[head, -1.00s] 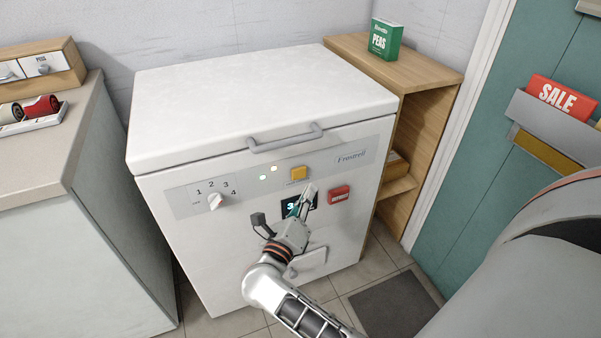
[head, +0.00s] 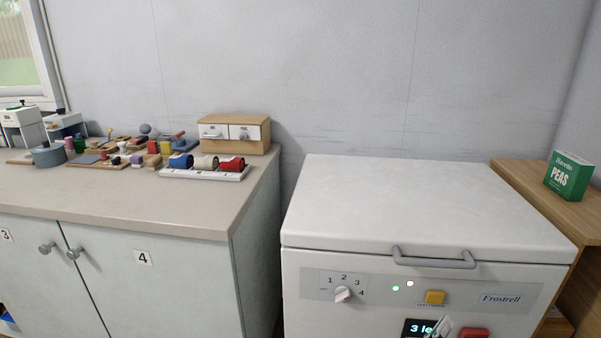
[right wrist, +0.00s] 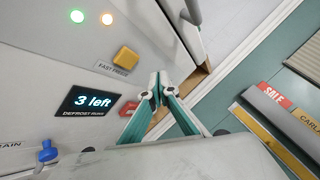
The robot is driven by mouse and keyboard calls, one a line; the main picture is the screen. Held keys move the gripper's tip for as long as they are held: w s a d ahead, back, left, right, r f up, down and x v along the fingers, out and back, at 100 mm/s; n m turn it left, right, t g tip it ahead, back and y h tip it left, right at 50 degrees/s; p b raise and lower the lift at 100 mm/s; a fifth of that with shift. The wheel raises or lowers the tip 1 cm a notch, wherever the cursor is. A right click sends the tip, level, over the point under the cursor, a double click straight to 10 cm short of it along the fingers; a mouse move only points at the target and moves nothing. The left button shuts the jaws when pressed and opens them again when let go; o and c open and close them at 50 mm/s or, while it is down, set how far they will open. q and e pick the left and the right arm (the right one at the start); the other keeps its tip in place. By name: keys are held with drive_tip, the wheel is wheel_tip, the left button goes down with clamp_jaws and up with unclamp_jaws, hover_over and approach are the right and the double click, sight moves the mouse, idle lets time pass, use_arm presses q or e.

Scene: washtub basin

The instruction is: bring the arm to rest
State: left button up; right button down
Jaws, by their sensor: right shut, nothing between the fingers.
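My right gripper (head: 440,325) shows at the bottom edge of the head view, in front of the white chest freezer's (head: 425,215) panel. It is shut and empty, with its fingertips together in the right wrist view (right wrist: 157,88). The fingers overlap the display's right side in the head view. The wrist view shows the dark display (right wrist: 91,103) reading "3 left", the yellow button (right wrist: 125,58) and the red button (right wrist: 129,108) close by. I cannot tell whether the gripper touches anything. The right arm is mostly out of the head view. My left gripper is not in view.
The freezer lid is closed, with a grey handle (head: 434,260). A counter (head: 120,203) with several small items stands left. A wooden shelf (head: 540,205) with a green peas box (head: 568,177) stands right. The wrist view shows a blue drain knob (right wrist: 47,154) and sale cards (right wrist: 273,96).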

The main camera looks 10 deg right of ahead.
drive_tip(key=s+a+r+n+t+y+p, duration=0.1)
drive_tip(key=a+r+n+t+y+p, duration=0.2)
drive_tip(key=a+r+n+t+y, duration=0.75)
drive_tip(key=s+a+f+n+g+y+p, duration=0.1)
drive_tip(key=s+a+f+n+y+p, duration=0.15)
drive_tip(key=n, duration=0.55)
drive_tip(key=s+a+f+n+y+p, duration=0.1)
drive_tip(key=a+f+n+y, duration=0.2)
drive_tip(key=n, duration=0.6)
use_arm(q)
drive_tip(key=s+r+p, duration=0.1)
drive_tip(key=p, duration=0.1)
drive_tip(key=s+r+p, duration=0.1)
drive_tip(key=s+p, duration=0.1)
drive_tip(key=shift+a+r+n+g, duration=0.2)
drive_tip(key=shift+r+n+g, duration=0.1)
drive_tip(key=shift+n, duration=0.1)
use_arm(e)
drive_tip(key=s+d+f+n+g+y, duration=0.1)
drive_tip(key=s+f+n+g+y, duration=0.1)
drive_tip(key=s+f+n+g, duration=0.8)
drive_tip(key=s+f+n, duration=0.3)
drive_tip(key=s+f, duration=0.3)
drive_tip(key=s, duration=0.2)
drive_tip(key=shift+s+f+y, duration=0.15)
drive_tip(key=shift+f+y, duration=0.25)
